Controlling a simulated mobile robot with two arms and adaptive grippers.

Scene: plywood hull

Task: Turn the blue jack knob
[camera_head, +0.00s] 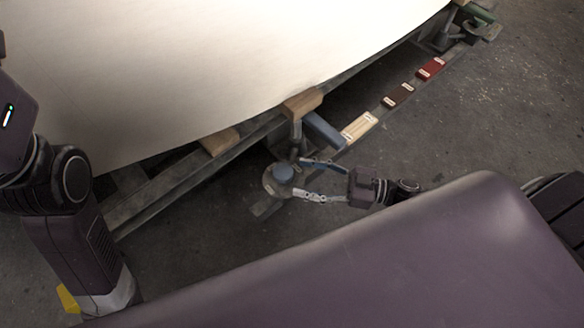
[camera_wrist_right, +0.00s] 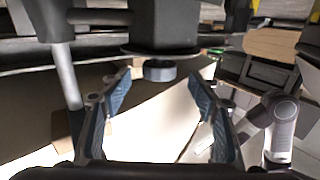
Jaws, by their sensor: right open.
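The blue jack knob (camera_head: 283,172) sits on a dark round jack on the floor, under the edge of the pale hull. In the right wrist view the knob (camera_wrist_right: 160,70) shows as a short blue-grey cylinder below a dark disc. My right gripper (camera_head: 299,178) comes in from the right and is open, its two fingers spread to either side of the knob's near side. In the wrist view the open fingers (camera_wrist_right: 161,93) frame the knob, which appears just past the fingertips. I cannot tell whether they touch it. My left gripper is out of view.
The large pale hull (camera_head: 220,70) hangs over the jack, with wooden blocks (camera_head: 303,104) under its edge. Cream (camera_head: 359,127), brown (camera_head: 398,95) and red (camera_head: 432,68) blocks lie along a rail on the right. Another jack (camera_head: 475,25) stands at the top right. Grey floor is clear at right.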

